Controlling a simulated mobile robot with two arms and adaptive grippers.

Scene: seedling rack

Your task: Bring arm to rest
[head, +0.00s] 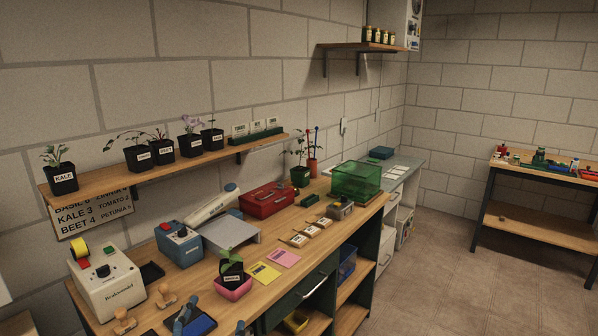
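A wall shelf (105,180) above carries a row of black seedling pots, the leftmost labelled KALE (63,178).
A label machine (108,285), blue device (179,243), red toolbox (267,200) and green clear box (355,181) crowd the bench. Yellow (264,273) and pink cards (286,258) lie near its front. A second table (545,173) stands far right; the floor between (440,265) is clear.

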